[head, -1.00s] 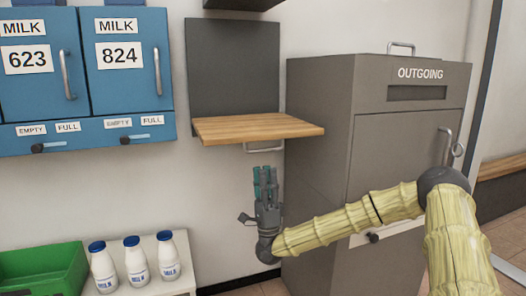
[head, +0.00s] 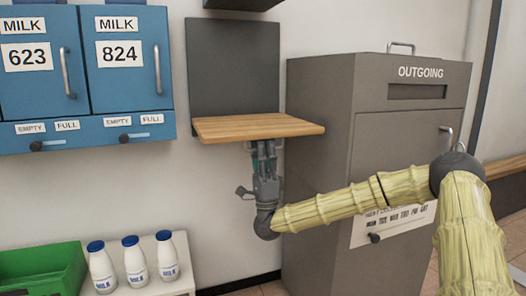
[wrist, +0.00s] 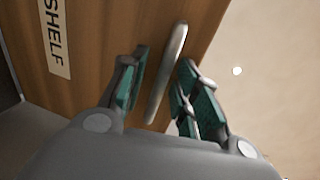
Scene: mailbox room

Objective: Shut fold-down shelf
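The fold-down shelf (head: 255,127) is a wooden board standing out level from a dark grey wall panel (head: 232,68). Its underside (wrist: 105,45) shows in the wrist view with a "SHELF" label (wrist: 55,38). A metal bar handle (wrist: 166,72) hangs under the board. My gripper (head: 263,150) is directly below the shelf, pointing up, its fingertips partly hidden by the board's front edge. In the wrist view, my gripper's teal-padded fingers (wrist: 162,90) are apart, one side on each side of the handle. I cannot tell whether they touch it.
A grey "OUTGOING" box (head: 320,150) stands close to the right of the shelf and my gripper. Blue milk lockers (head: 85,75) hang at the left. Several milk bottles (head: 134,262) and a green crate (head: 45,268) sit below them. Bare wall is left of my gripper.

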